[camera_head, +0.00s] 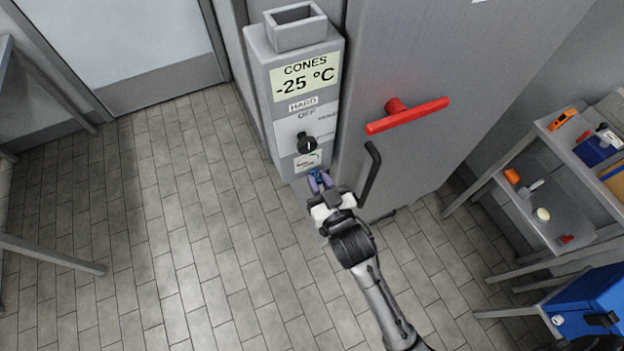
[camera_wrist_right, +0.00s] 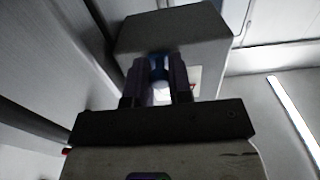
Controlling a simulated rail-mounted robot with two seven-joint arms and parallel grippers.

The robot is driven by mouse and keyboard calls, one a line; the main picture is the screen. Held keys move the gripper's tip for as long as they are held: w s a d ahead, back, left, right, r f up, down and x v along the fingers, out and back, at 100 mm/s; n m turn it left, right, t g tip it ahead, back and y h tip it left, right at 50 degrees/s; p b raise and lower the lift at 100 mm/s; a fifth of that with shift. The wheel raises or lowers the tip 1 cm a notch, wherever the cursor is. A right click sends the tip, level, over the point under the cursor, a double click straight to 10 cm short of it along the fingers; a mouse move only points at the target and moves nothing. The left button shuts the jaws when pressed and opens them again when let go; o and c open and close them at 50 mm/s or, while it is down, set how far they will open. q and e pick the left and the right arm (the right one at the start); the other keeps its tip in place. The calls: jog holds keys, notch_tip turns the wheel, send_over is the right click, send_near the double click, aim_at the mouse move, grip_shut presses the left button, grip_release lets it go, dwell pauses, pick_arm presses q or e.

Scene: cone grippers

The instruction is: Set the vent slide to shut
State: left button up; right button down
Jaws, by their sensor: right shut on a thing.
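The tall grey control box (camera_head: 300,95) stands beside the large grey cabinet door. Its small vent label (camera_head: 307,160), with green and red marks, is low on the front, under a black knob. My right gripper (camera_head: 319,180) is at the bottom of this front, just below the label. It is shut on a small blue piece, which I take to be the vent slide (camera_wrist_right: 157,66); the fingers stand on both sides of it in the right wrist view. The fingers hide most of the slide, so its setting cannot be read. My left gripper is not in view.
A black knob (camera_head: 307,144) sits just above the label. A red T-handle (camera_head: 407,115) and a black bar handle (camera_head: 371,172) stick out from the cabinet door, the bar close to my right wrist. Shelves (camera_head: 555,190) with small items stand at right. The tiled floor at left is clear.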

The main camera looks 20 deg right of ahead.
jog(key=shift+d, duration=0.45)
jog(key=c, duration=1)
grip_release()
jog(key=shift+s+a, duration=0.1)
jog(key=s, duration=1.3)
jog(key=shift+s, duration=0.3)
